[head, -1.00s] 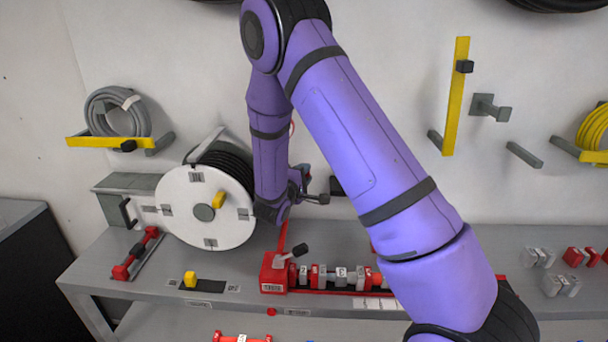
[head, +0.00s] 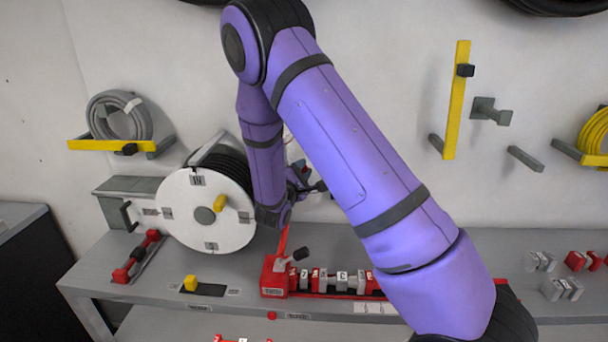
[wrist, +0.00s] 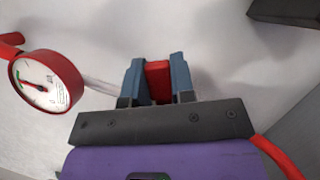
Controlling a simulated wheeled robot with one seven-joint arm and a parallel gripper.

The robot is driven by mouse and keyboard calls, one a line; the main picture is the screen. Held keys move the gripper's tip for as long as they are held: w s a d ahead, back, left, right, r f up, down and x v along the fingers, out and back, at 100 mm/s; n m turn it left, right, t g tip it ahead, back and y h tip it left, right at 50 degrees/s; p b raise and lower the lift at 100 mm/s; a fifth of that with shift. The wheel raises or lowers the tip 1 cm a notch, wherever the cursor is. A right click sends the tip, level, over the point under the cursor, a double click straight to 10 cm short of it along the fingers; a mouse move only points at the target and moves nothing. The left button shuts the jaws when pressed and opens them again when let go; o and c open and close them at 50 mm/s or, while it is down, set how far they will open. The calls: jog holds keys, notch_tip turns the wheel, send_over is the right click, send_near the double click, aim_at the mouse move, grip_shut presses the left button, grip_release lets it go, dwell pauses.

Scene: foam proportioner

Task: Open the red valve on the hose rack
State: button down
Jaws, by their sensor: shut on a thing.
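In the wrist view my gripper (wrist: 157,82) has its two blue-grey fingers closed on both sides of a red handle (wrist: 158,80). It looks like the red valve's handle, but the valve body is hidden. In the head view my purple arm reaches down to the wall just right of the white hose reel (head: 180,222). There my gripper is mostly hidden behind my own arm, and the red valve cannot be made out clearly.
A red-rimmed pressure gauge (wrist: 48,82) is close left of the fingers in the wrist view. A yellow bar (head: 456,110) is on the wall to the right.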

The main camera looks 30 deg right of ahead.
jog(key=shift+w+a+r+n+t, duration=0.25)
jog(key=shift+n+t, duration=0.2)
jog(key=shift+n, duration=0.4)
jog(key=shift+a+r+n+t, duration=0.2)
jog(key=shift+r+n+t, duration=0.15)
jog(key=shift+n, duration=0.55)
jog(key=shift+w+a+r+n+t, duration=0.2)
jog(key=shift+n+t, duration=0.3)
jog(key=shift+n, duration=0.35)
jog(key=c, duration=1.1)
grip_release()
jog(key=shift+o, duration=0.7)
jog(key=shift+r, duration=0.15)
